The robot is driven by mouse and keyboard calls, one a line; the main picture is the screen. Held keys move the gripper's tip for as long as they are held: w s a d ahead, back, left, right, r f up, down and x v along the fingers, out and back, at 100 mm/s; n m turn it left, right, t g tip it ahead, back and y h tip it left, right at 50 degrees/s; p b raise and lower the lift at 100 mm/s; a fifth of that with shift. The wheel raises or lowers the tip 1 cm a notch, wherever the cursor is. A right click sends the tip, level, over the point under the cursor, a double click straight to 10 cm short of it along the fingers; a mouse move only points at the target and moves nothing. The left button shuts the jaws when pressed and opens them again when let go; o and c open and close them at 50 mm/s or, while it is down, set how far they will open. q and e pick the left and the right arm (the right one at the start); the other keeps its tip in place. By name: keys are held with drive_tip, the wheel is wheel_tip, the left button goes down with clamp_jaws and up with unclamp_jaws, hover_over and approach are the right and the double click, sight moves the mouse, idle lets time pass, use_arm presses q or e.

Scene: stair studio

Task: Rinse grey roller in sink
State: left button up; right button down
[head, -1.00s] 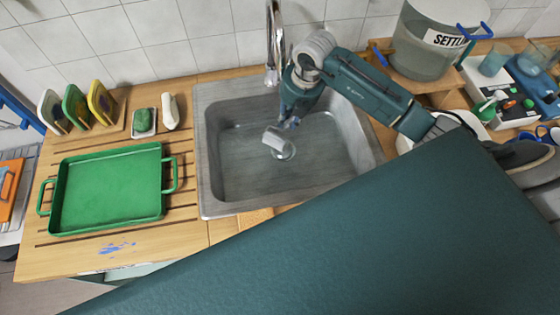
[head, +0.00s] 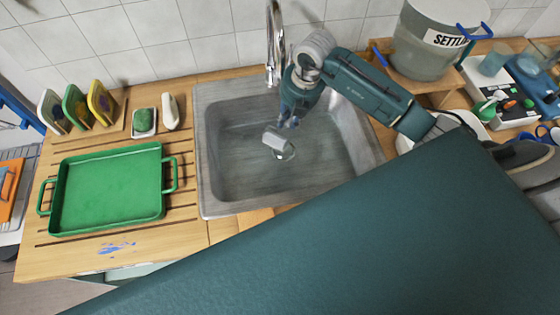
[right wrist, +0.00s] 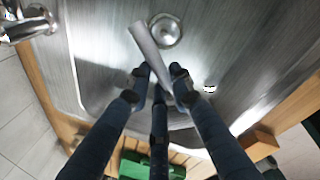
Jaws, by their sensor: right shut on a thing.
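The grey roller (head: 277,138) is held low inside the metal sink (head: 222,190), over the drain area. My right gripper (head: 288,118) comes down into the sink from the upper right and is shut on the roller's near end. In the right wrist view the fingers (right wrist: 158,85) close around the roller (right wrist: 148,45), which sticks out beside the round drain (right wrist: 166,30). The chrome tap (head: 275,45) stands at the sink's back edge, left of my right arm. It also shows in the right wrist view (right wrist: 28,27). I cannot tell whether water runs. My left gripper is not in view.
A green tray (head: 108,190) lies on the slatted wooden counter left of the sink. Several coloured holders (head: 75,107), a green soap (head: 144,120) and a white item (head: 171,112) stand behind it. A settling bucket (head: 425,45) stands right of my arm.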

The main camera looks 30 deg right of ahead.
sight(289, 121)
drive_tip(key=shift+w+a+p+v, duration=0.1)
drive_tip(key=shift+w+p+v, duration=0.05)
drive_tip(key=shift+p+v, duration=0.75)
drive_tip(key=shift+w+a+p+v, duration=0.1)
drive_tip(key=shift+w+p+v, duration=0.1)
drive_tip(key=shift+p+v, duration=0.65)
drive_tip(key=shift+s+r+b, duration=0.1)
drive_tip(key=shift+r+b, duration=0.2)
